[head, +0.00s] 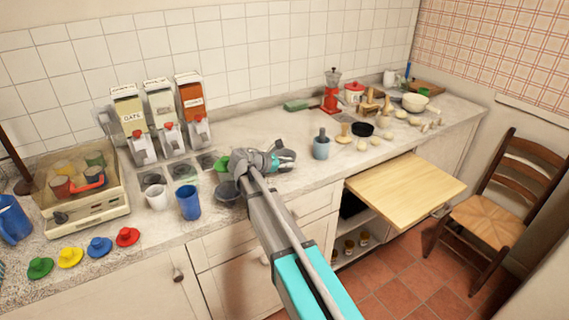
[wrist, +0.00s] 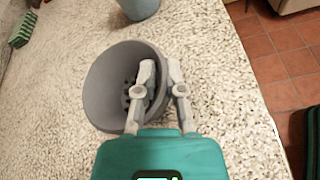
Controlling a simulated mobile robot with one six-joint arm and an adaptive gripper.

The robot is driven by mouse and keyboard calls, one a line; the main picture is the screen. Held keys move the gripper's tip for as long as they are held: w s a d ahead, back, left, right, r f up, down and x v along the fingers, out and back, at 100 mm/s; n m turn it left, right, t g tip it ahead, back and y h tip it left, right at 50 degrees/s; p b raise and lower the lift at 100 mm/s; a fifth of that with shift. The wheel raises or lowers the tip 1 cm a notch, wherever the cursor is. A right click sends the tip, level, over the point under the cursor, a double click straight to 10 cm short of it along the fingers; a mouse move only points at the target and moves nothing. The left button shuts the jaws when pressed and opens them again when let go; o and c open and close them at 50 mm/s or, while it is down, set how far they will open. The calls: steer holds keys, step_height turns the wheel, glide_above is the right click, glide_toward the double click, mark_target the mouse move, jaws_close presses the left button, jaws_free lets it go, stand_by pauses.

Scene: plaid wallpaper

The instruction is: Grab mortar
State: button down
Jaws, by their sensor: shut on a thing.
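The mortar (wrist: 103,80) is a grey, bowl-shaped vessel with dark spots inside its bottom. It is tilted in the wrist view, with its mouth towards the camera, over the speckled counter. My gripper (wrist: 161,70) is shut on its right wall, one finger inside the mouth and one outside. The fingers hide part of the rim. In the head view my gripper (head: 284,158) is over the middle of the counter, where the mortar is hard to tell apart from it.
A blue-grey cup (head: 321,149) with a stick in it stands just right of my gripper. A dark bowl (head: 228,194) and a blue cup (head: 188,202) stand to the left. A wooden board (head: 405,187) juts out below the counter. A chair (head: 490,205) stands at the right.

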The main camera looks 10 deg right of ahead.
mark_target(288, 155)
steer(key=shift+r, duration=0.2)
stand_by(0.3)
step_height(288, 155, up, 3)
steer(key=p, duration=0.3)
steer(key=shift+f, duration=0.1)
steer(key=s+r+p, duration=1)
steer(key=s, duration=0.4)
